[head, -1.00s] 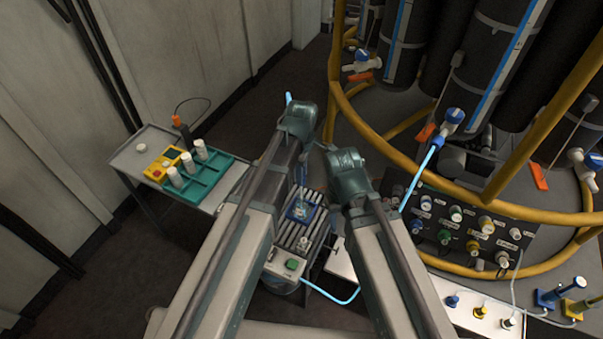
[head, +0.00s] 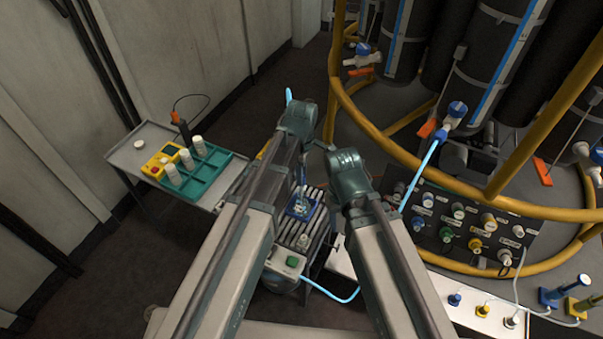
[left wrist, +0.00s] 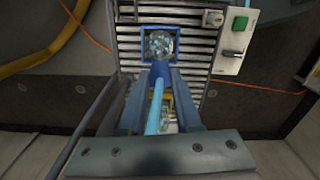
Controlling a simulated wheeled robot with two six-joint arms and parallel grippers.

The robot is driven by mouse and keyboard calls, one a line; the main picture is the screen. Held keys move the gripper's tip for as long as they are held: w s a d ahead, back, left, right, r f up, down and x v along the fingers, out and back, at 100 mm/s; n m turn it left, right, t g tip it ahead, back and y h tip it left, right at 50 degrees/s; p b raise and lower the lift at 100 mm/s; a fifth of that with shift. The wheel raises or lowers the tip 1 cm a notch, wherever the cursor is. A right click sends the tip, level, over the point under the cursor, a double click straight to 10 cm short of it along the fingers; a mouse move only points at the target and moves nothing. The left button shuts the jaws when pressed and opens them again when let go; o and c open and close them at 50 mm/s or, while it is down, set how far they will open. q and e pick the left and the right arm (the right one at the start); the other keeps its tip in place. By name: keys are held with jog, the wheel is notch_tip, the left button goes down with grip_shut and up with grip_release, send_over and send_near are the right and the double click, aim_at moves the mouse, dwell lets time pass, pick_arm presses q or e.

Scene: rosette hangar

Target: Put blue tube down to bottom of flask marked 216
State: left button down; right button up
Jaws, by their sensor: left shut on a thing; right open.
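The light blue tube (left wrist: 155,108) is between the fingers of my left gripper (left wrist: 160,82), which is shut on it. Its lower end points toward the round glass flask (left wrist: 160,42) in a blue square holder (left wrist: 144,57); I cannot tell whether the tip is inside the neck. In the head view, a tube piece (head: 288,95) sticks up behind my left wrist, and the flask (head: 301,204) sits below my left gripper (head: 302,178). No number on the flask is readable. My right gripper (head: 326,146) is open, mostly hidden by its wrist, with nothing seen in it.
The flask's holder rests on a ribbed metal top (head: 284,238) with a green button (head: 292,261). A side table (head: 130,150) with a teal rack (head: 212,178) stands left. A yellow rail (head: 400,188) and a labelled valve panel (head: 470,225) are right.

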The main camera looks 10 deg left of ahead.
pick_arm(q)
jog(key=shift+f+b, duration=1)
jog(key=shift+f, duration=0.15)
jog(key=shift+f+b, duration=0.3)
grip_release()
dwell(0.3)
jog(key=shift+r, duration=0.1)
jog(key=shift+r+p, duration=2.95)
jog(key=shift+p, duration=0.15)
